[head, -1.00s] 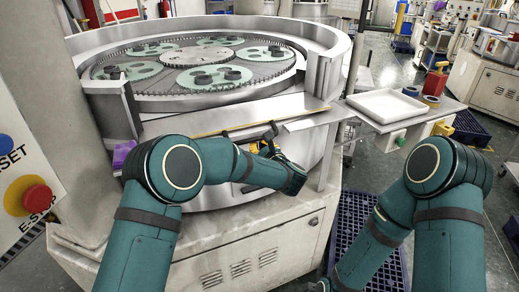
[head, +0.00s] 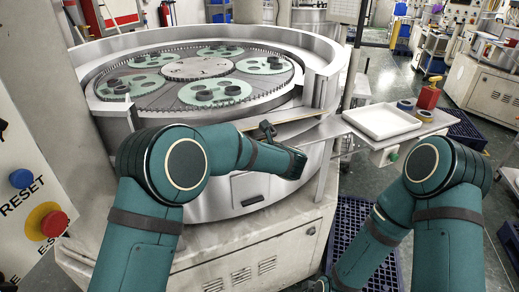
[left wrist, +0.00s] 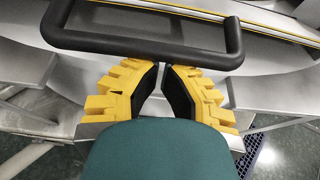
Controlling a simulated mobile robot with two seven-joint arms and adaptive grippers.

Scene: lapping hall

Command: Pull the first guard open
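The black bar handle (left wrist: 140,42) of a guard runs across the upper left wrist view, and its dark end shows in the head view (head: 267,129). The guard's pale panel with a yellow edge strip (head: 292,119) lies along the machine's front rim. My left gripper (left wrist: 161,68) has yellow fingers with black pads. A narrow gap shows between them, with nothing seen in it. The fingertips reach the handle's near edge; I cannot tell whether they touch it. My left arm hides this gripper in the head view.
The round lapping machine (head: 190,68) carries green discs with dark parts. A white tray (head: 382,121) sits on a side shelf at right. A panel with an emergency stop (head: 47,222) stands close at left. A blue crate (head: 355,225) is on the floor.

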